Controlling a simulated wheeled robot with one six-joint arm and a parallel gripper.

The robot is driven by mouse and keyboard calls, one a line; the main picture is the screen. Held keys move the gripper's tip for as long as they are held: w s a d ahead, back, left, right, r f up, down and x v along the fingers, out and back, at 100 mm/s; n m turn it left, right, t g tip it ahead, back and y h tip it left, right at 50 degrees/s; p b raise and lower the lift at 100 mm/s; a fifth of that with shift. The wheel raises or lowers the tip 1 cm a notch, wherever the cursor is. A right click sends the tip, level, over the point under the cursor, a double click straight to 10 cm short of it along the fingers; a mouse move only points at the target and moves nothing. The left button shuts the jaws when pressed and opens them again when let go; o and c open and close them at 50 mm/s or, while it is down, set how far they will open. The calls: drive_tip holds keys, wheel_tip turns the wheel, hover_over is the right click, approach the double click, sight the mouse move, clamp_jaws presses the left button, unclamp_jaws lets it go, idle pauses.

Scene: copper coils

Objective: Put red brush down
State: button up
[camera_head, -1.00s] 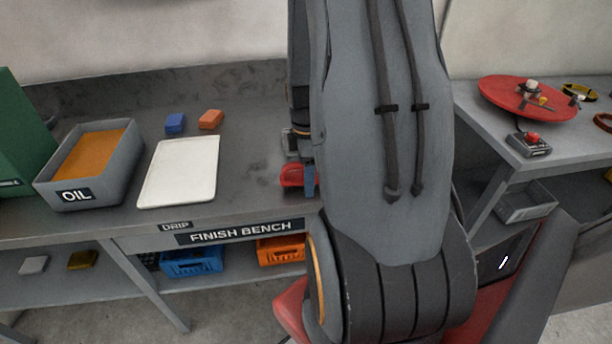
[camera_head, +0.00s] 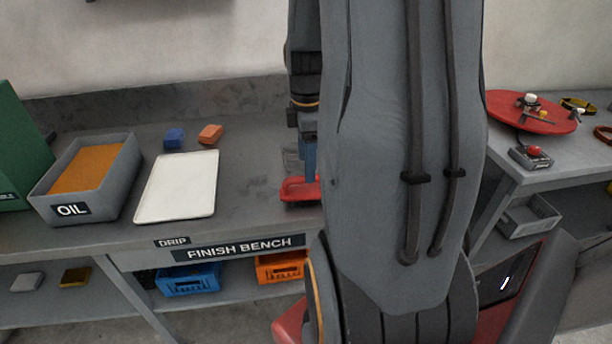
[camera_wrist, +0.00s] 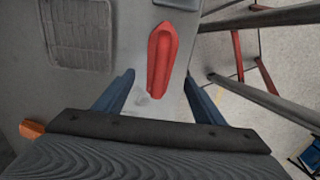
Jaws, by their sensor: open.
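The red brush (camera_head: 299,189) lies on the finish bench near its front edge, just left of my arm in the head view. In the wrist view the red brush (camera_wrist: 160,58) lies on the grey bench top, ahead of and partly between my fingers. My gripper (camera_wrist: 160,88) is open, with a blue finger on each side and a clear gap to the brush. In the head view one blue finger shows just above the brush, and my arm hides the rest of the gripper.
A white drip tray (camera_head: 150,212), an oil bin (camera_head: 118,182), a blue block (camera_head: 174,138) and an orange block (camera_head: 210,134) stand left on the bench. A red turntable (camera_head: 545,120) is on the right bench.

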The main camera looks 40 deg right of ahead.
drive_tip(key=shift+a+r, duration=0.1)
drive_tip(key=shift+r, duration=0.85)
drive_tip(key=s+a+f+m, duration=0.1)
drive_tip(key=a+m, duration=0.5)
drive_tip(key=a, duration=0.5)
drive_tip(key=s+a+f+m+t, duration=0.1)
drive_tip(key=a+m, duration=0.4)
drive_tip(key=a, duration=0.7)
drive_tip(key=shift+s+f+m, duration=0.2)
drive_tip(key=shift+s+m, duration=0.2)
drive_tip(key=shift+s, duration=0.2)
drive_tip(key=shift+a, duration=0.1)
